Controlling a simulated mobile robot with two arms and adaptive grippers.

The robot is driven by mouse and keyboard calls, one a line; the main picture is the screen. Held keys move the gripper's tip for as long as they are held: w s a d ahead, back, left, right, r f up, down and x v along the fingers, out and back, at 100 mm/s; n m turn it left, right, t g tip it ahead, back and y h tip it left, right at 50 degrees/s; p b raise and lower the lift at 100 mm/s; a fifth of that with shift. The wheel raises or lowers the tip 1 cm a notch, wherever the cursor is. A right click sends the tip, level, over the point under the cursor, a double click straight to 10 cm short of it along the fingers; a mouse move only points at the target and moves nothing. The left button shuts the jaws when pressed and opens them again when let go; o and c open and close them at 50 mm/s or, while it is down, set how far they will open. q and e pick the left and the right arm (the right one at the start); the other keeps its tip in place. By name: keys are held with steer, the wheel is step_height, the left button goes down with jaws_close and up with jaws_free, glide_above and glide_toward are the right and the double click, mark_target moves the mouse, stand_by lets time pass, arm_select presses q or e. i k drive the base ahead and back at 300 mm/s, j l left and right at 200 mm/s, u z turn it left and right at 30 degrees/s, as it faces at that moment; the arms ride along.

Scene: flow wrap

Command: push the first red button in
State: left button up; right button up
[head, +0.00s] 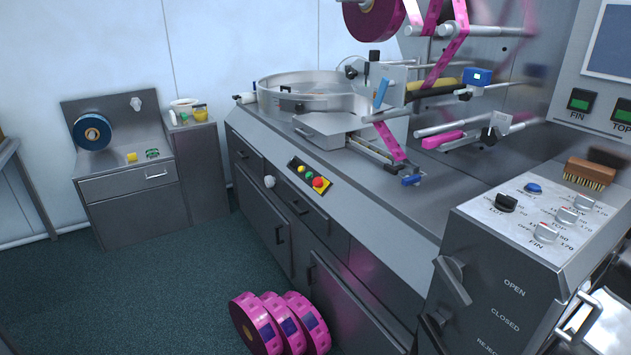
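A red button (319,183) sits on a yellow plate at the lower right end of a small black control panel (294,166) on the sloped front edge of the steel machine. A green button (309,175) and a yellow button (301,169) sit beside it on the same panel. Whether the red button is in or out is too small to tell. Neither of my grippers shows in the head view.
The steel machine (350,232) fills the middle and right. A control box (520,255) with knobs and a blue button stands at the right front. Pink film rolls (258,325) stand on the floor at the machine's foot. A steel side cabinet (130,208) stands at the left. The green floor (130,300) there is clear.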

mark_target(317, 183)
steer(key=i+j, duration=0.35)
steer(key=i+j+u, duration=0.15)
steer(key=i+j, duration=0.15)
steer(key=i, duration=0.25)
steer(key=i+j, duration=0.3)
steer(key=i, duration=0.15)
steer(key=i+j+u, duration=0.1)
steer(key=i+j, duration=0.2)
steer(key=i, duration=0.15)
